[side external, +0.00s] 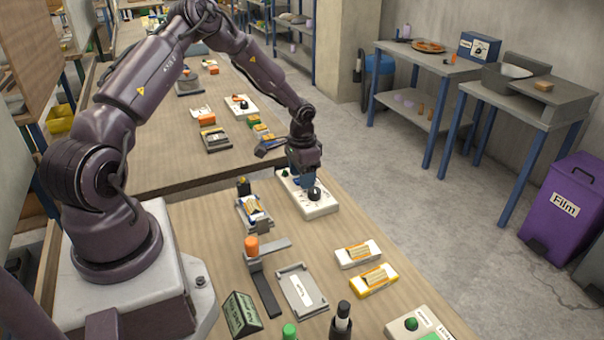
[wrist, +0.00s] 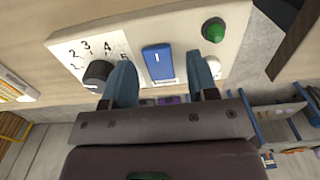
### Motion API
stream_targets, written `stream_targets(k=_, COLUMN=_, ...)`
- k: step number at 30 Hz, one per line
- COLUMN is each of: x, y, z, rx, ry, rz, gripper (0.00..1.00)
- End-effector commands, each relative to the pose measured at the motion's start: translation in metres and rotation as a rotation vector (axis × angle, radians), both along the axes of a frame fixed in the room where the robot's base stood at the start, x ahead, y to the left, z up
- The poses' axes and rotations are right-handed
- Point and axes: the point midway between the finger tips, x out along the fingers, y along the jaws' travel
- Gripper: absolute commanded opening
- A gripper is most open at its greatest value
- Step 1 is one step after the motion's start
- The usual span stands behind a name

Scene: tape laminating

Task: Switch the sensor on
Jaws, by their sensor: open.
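A white control box (side external: 318,211), likely the sensor, sits on the wooden table under my gripper (side external: 302,178). In the wrist view the box (wrist: 140,35) shows a blue rocker switch (wrist: 158,62), a black dial (wrist: 97,73) with numbers around it, and a green button or lamp (wrist: 213,31). My gripper (wrist: 160,72) is open, with its blue fingers on either side of the switch and nothing between them but the view of it. Whether the fingertips touch the box cannot be told. The switch is hidden by the gripper in the side view.
Left of the box stands a small device (side external: 254,212). An orange-topped stand (side external: 252,246), a grey tray (side external: 302,290) and two labelled packs (side external: 358,253) lie nearer the front. Another white box with a green button (side external: 412,324) is at the front edge.

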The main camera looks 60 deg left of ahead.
Motion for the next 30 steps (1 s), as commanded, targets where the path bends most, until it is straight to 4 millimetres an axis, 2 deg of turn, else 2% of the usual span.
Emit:
stream_targets(k=4, x=0.0001, y=0.0000, z=0.0002, rx=0.000, ry=0.000, rz=0.000, gripper=0.51)
stream_targets(k=10, x=0.0001, y=0.0000, z=0.0004, rx=0.000, ry=0.000, rz=0.000, gripper=0.05)
stream_targets(k=15, x=-0.0005, y=0.0001, z=0.0004, rx=0.000, ry=-0.011, rz=0.000, gripper=0.04)
stream_targets(k=24, x=-0.0043, y=-0.0003, z=0.0002, rx=-0.001, ry=-0.161, rz=0.000, gripper=0.04)
stream_targets(k=30, x=-0.0047, y=-0.0002, z=0.0001, rx=0.000, ry=-0.198, rz=-0.001, gripper=0.04)
